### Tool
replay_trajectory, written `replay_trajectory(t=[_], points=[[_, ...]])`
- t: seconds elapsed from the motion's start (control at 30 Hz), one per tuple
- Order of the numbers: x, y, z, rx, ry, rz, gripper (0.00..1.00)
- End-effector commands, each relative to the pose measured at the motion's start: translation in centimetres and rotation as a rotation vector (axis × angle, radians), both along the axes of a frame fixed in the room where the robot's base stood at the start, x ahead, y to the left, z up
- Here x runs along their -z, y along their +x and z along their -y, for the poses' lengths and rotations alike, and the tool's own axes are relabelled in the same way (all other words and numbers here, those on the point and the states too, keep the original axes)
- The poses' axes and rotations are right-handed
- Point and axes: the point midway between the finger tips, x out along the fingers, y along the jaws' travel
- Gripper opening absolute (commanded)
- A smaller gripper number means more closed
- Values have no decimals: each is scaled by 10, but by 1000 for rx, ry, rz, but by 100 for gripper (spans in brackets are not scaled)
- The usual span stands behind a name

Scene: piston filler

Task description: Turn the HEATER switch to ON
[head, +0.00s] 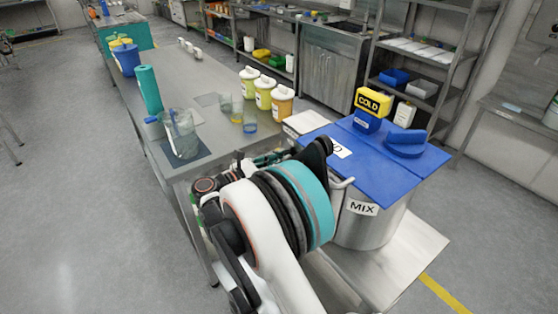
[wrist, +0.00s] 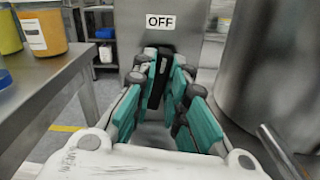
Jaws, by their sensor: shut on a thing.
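In the wrist view a metal panel carries a white OFF label (wrist: 174,21). Below it is a dark upright switch handle (wrist: 157,80), between the fingertips of my gripper (wrist: 165,72). The teal-padded fingers are closed in on the handle, which stands roughly upright. The fingers hide much of the handle and the panel around it. No HEATER or ON label can be read. In the head view my arm covers the switch, and only a little of my gripper shows beyond it.
A large steel pot marked MIX (head: 368,226) with a blue lid (head: 372,150) stands right of my arm; it also shows close by in the wrist view (wrist: 265,70). A long steel table (head: 205,90) with jars and beakers is on the left. The floor further left is clear.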

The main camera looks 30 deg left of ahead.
Motion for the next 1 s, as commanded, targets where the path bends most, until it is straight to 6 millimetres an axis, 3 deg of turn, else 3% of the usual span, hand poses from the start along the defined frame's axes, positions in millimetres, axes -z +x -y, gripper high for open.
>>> replay_trajectory(t=[1.0], points=[[7, -4, 7, 0, 847, 438, 0]])
